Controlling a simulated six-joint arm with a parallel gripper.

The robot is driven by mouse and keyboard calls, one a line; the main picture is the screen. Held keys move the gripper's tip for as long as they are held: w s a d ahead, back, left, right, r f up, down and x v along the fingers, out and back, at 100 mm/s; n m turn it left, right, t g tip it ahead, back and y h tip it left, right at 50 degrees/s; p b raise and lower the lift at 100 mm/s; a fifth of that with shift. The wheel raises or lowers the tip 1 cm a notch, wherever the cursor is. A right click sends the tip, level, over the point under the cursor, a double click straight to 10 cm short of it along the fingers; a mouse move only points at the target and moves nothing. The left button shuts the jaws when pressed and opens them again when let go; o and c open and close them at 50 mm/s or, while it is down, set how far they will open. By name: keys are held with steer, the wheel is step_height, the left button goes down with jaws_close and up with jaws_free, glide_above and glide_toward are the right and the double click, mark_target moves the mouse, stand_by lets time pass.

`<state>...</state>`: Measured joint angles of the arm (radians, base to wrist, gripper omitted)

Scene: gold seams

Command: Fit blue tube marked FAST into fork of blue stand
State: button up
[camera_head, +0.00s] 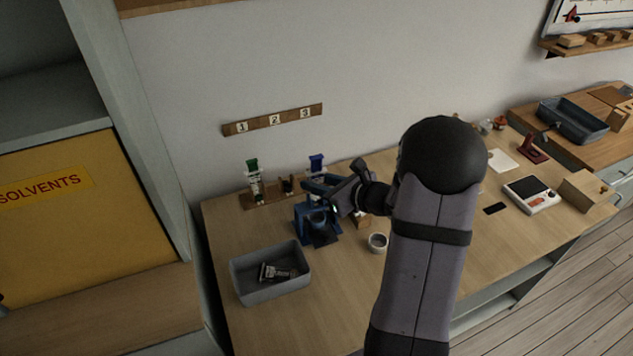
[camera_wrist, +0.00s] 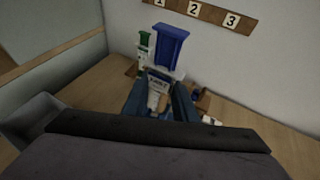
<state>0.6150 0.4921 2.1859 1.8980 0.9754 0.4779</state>
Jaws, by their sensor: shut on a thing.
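The blue-capped tube (camera_head: 316,163) stands roughly upright in my gripper (camera_head: 314,186). In the wrist view the tube's blue cap (camera_wrist: 169,45) rises above the jaws, with a white label, its print too small to read surely, between the two fingers (camera_wrist: 160,100). My gripper is shut on this tube. The blue stand (camera_head: 316,224) is on the bench just below and in front of my gripper. Its fork is partly hidden by the gripper, and I cannot tell whether the tube touches it.
A green-capped tube (camera_head: 253,178) stands in the wooden rack (camera_head: 262,201) behind the stand. A white cup (camera_head: 378,242) stands right of the stand. A numbered wooden strip (camera_head: 262,124) is on the wall.

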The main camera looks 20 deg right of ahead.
steer(key=shift+f+b, duration=0.25)
steer(key=shift+b, duration=0.05)
stand_by(0.5)
steer(key=o, duration=1.1)
steer(key=shift+f+b, duration=0.2)
steer(key=shift+b, duration=0.15)
steer(key=shift+o, duration=0.8)
steer(key=shift+s, duration=0.1)
steer(key=p+v, duration=0.1)
steer(key=v, duration=0.4)
steer(key=shift+r+p, duration=0.1)
steer(key=shift+p, duration=0.2)
